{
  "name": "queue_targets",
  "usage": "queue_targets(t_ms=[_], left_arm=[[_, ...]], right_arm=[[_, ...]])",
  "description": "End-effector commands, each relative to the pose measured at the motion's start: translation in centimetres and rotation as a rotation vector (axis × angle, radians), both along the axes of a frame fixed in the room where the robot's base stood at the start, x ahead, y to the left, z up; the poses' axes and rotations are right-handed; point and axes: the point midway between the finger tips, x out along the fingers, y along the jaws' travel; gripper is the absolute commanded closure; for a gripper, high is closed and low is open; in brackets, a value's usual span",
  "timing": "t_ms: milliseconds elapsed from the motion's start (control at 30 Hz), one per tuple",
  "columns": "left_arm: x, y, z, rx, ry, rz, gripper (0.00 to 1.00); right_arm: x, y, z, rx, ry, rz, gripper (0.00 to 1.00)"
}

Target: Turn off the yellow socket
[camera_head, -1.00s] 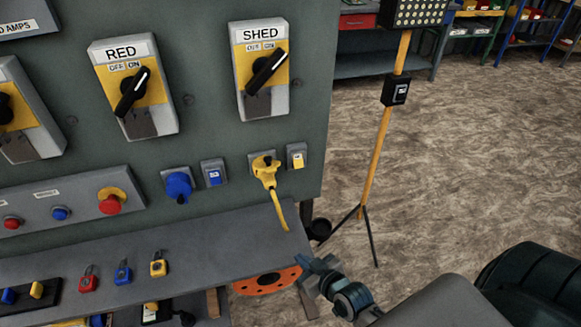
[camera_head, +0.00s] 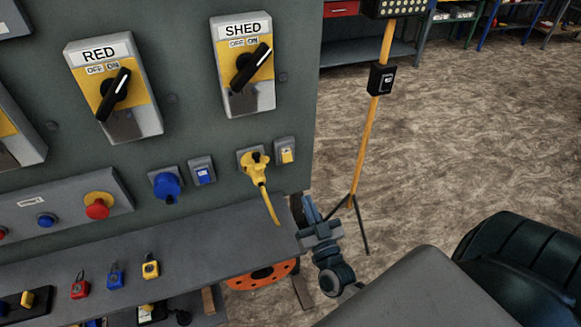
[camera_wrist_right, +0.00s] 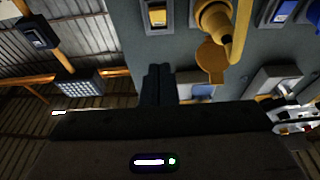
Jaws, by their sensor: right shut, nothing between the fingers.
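The yellow socket (camera_head: 247,156) is on the grey panel, with a yellow plug (camera_head: 257,165) in it and a yellow cable hanging down. Just right of it is a small grey switch box with a yellow rocker (camera_head: 287,155). In the right wrist view, the yellow rocker switch (camera_wrist_right: 157,16) is at the top, beside the yellow plug (camera_wrist_right: 213,25). My right gripper (camera_head: 310,207) is shut and empty, below and right of the switch, apart from it. Its closed fingers (camera_wrist_right: 158,78) also show in the wrist view. My left gripper is not in view.
A shelf (camera_head: 180,235) juts out below the sockets and holds small padlocks. A blue socket (camera_head: 166,186) and its blue switch (camera_head: 203,171) are to the left. A yellow lamp stand (camera_head: 366,135) is on the right. Floor there is mostly clear.

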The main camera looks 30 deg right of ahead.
Motion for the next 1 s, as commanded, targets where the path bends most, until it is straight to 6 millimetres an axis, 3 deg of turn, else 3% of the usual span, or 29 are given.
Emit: queue_targets(t_ms=[167, 333, 767, 1000], left_arm=[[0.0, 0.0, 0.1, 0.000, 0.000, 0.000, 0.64], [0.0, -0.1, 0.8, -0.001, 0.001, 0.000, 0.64], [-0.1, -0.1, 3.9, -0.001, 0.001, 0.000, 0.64], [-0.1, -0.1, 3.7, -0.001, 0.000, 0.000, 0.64]], right_arm=[[0.1, 0.0, 0.1, 0.000, 0.000, 0.001, 1.00], [1.4, -0.3, 0.8, 0.000, -0.001, 0.001, 1.00], [9.6, -2.3, 3.6, -0.001, -0.001, 0.002, 1.00], [12.2, -2.9, 1.6, -0.001, 0.002, 0.001, 1.00]])
